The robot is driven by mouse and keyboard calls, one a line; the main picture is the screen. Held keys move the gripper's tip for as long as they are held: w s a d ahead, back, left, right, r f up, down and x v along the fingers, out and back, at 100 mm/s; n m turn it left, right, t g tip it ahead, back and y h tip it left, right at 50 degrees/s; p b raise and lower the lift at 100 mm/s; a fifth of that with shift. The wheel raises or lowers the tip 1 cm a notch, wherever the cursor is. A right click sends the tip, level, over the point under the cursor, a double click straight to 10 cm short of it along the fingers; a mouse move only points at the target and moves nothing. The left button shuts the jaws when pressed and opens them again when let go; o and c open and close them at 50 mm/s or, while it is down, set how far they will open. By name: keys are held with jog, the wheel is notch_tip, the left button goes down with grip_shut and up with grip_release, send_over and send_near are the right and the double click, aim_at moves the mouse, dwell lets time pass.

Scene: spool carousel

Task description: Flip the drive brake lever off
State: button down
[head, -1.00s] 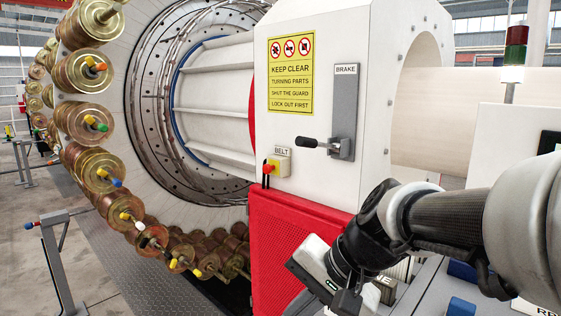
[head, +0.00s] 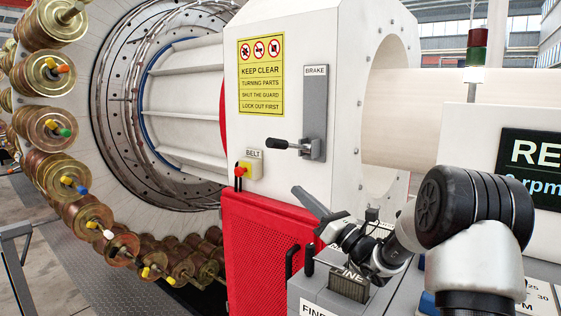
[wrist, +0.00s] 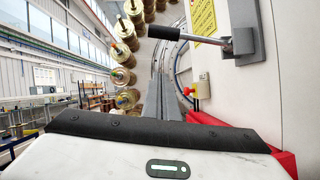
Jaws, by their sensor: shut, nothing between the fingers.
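The brake lever (head: 280,144) has a black grip and a metal shaft. It sticks out to the left, roughly level, from the grey plate (head: 316,95) labelled BRAKE on the white housing (head: 345,60). My gripper (head: 297,190) is below the lever, apart from it, with its fingers pointing up and left. In the wrist view the closed grey fingers (wrist: 164,92) reach away from the camera. There the lever (wrist: 195,39) shows above and right of them, with its mount (wrist: 245,32) at the upper right. Nothing is between the fingers.
A yellow BELT box (head: 250,170) with a red button sits below and left of the lever. A red mesh guard (head: 262,250) stands beneath it. A console (head: 320,292) with FINE labels is under my arm. Copper spools (head: 58,130) ring the wheel at left.

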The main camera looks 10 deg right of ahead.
aim_at(290, 146)
jog(key=shift+a, duration=0.1)
jog(key=w+a+r, duration=0.4)
jog(key=w+r, duration=0.3)
jog(key=r, duration=0.1)
jog(key=shift+a, duration=0.2)
jog(key=shift+w+r, duration=0.1)
dwell(0.5)
